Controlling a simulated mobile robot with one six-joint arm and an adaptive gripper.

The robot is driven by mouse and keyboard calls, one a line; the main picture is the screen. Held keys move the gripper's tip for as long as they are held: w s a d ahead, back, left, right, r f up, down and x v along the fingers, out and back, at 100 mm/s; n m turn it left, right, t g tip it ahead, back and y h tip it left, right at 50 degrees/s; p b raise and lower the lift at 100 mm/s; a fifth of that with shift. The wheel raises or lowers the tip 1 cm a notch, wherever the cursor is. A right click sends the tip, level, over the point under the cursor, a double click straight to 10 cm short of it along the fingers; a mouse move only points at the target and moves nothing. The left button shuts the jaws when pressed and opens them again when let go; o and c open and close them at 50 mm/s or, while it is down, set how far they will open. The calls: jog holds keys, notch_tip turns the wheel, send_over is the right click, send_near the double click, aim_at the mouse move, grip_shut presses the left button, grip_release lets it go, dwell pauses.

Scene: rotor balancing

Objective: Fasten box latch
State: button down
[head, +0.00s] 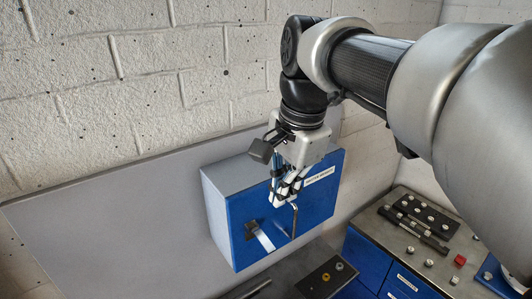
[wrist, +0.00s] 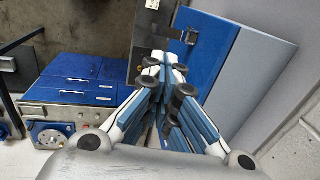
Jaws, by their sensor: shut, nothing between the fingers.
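The box (head: 222,205) is mounted on a grey panel, with a blue door (head: 240,210) that looks closed. A latch (head: 263,239), with a dark bracket and a pale strip, sits low on the left part of the door. A bent metal handle (head: 294,222) stands out to the right of the latch. My gripper (head: 279,199) is shut and empty, in front of the door, above and right of the latch. It looks apart from the latch; contact with the handle cannot be told. In the wrist view my gripper (wrist: 165,68) points toward the latch (wrist: 190,36).
A dark plate with knobs (head: 326,278) lies below the box. The grey panel (head: 120,225) left of the box is clear.

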aim_at(264, 241)
notch_tip(264, 241, down, 14)
jog(key=w+a+b, duration=0.1)
jog(key=w, duration=0.1)
jog(key=shift+a+r, duration=0.25)
jog(key=shift+w, duration=0.1)
